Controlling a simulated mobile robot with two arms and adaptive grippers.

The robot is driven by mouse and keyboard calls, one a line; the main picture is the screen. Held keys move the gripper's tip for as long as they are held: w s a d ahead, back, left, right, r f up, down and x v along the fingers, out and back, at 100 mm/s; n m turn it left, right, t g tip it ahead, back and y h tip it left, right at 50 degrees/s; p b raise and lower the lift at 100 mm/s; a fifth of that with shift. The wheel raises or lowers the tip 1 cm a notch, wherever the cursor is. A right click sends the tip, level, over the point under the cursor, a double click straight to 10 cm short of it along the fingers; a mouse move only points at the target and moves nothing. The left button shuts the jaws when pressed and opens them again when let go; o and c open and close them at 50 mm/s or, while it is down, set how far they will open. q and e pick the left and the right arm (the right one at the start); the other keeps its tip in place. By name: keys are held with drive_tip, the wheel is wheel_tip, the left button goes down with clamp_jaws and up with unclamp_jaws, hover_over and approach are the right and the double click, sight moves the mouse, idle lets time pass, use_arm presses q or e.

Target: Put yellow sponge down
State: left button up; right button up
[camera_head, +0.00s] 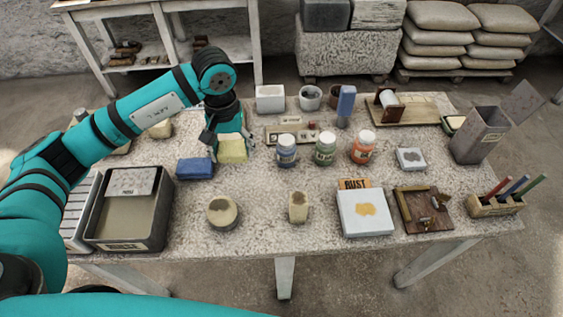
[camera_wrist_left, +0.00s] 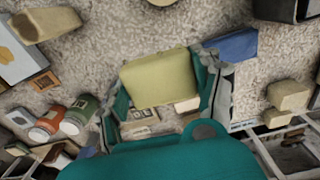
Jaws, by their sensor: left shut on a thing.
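The yellow sponge (camera_head: 233,150) is a pale yellow block in the left-middle part of the table. My left gripper (camera_head: 229,136) is shut on it from above, with its fingers at the sponge's sides. In the left wrist view the sponge (camera_wrist_left: 160,78) sits between the two fingers of the gripper (camera_wrist_left: 165,88). I cannot tell whether its underside touches the table. A blue sponge (camera_head: 195,168) lies on the table just to the left and nearer; it also shows in the left wrist view (camera_wrist_left: 235,45). My right gripper is not in view.
Blue (camera_head: 286,152), green (camera_head: 325,149) and orange (camera_head: 362,147) jars stand to the right. A grey basin (camera_head: 160,228) is at the front left.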

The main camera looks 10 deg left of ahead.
use_arm(q)
drive_tip(key=shift+n, duration=0.3)
drive_tip(key=w+f, duration=0.1)
drive_tip(key=w+a+f, duration=0.1)
drive_tip(key=f, duration=0.1)
drive_tip(key=shift+a+f, duration=0.2)
drive_tip(key=p, duration=0.1)
hover_over(238, 178)
wheel_tip(238, 178, down, 5)
drive_tip(key=shift+s+a+f, duration=0.1)
drive_tip(key=shift+f, duration=0.6)
wheel_tip(238, 178, down, 3)
drive_tip(key=shift+p, duration=0.45)
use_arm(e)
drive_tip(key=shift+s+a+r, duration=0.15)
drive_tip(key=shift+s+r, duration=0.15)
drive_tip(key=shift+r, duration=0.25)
use_arm(q)
drive_tip(key=shift+f, duration=0.1)
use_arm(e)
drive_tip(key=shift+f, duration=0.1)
use_arm(q)
drive_tip(key=shift+f+b, duration=0.15)
drive_tip(key=shift+b, duration=0.15)
drive_tip(key=o, duration=1.1)
drive_tip(key=shift+c, duration=0.2)
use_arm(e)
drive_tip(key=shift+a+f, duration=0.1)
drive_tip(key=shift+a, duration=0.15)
